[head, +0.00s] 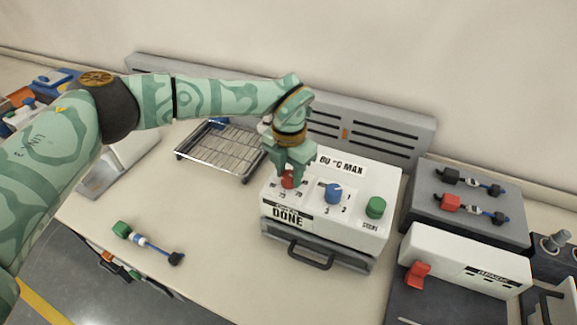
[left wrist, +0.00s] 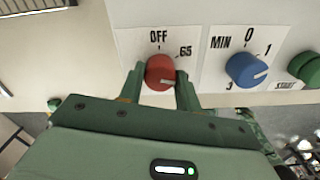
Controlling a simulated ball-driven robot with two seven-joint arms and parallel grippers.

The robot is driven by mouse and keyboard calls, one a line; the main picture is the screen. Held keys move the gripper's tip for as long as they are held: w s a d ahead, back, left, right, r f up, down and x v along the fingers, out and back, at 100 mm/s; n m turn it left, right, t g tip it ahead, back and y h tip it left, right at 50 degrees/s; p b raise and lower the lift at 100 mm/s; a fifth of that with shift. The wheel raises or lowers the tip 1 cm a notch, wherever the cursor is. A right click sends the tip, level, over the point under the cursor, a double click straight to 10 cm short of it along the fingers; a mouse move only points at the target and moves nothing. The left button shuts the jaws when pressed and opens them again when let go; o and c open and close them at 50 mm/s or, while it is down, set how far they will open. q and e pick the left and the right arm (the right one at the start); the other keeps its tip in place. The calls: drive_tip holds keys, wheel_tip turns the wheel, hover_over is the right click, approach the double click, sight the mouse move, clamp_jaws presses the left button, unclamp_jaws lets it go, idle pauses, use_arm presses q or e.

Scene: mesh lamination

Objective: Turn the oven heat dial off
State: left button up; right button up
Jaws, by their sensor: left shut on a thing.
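The red heat dial (left wrist: 160,70) sits on the top of the white oven box (head: 349,208), below the word OFF and beside 65. A pale mark shows on its lower right part, away from OFF. My left gripper (head: 289,179) comes down on the dial from above and is shut on it, with one green finger on each side in the left wrist view (left wrist: 161,88). The fingers partly hide the dial and its scale. A blue dial (head: 333,193) and a green start button (head: 375,208) are to its right. My right gripper is out of view.
A wire rack (head: 222,150) stands behind left of the oven. A green, blue and black tool (head: 147,243) lies on the table at the front left. Grey and white units with a red switch (head: 418,274) stand at the right. The oven drawer handle (head: 311,256) sticks out in front.

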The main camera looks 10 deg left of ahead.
sight(289, 173)
use_arm(q)
drive_tip(key=n+p, duration=0.1)
drive_tip(key=n, duration=0.1)
drive_tip(key=n+p, duration=0.1)
drive_tip(key=n, duration=0.1)
drive_tip(key=n+p, duration=0.1)
drive_tip(key=shift+r+n, duration=0.3)
drive_tip(key=shift+n, duration=0.1)
drive_tip(key=n+p, duration=0.3)
drive_tip(key=n, duration=0.2)
drive_tip(key=shift+w+p, duration=0.1)
drive_tip(key=shift+p, duration=0.25)
drive_tip(key=n+p, duration=0.3)
drive_tip(key=n, duration=0.2)
drive_tip(key=shift+n, duration=0.4)
drive_tip(key=shift+f+n+p, duration=0.1)
drive_tip(key=shift+n+p, duration=1.45)
drive_tip(key=shift+n, duration=0.65)
drive_tip(key=o, duration=1)
drive_tip(key=shift+f, duration=0.1)
drive_tip(key=shift+c, duration=0.2)
wheel_tip(289, 173, up, 16)
drive_tip(key=shift+p, duration=0.4)
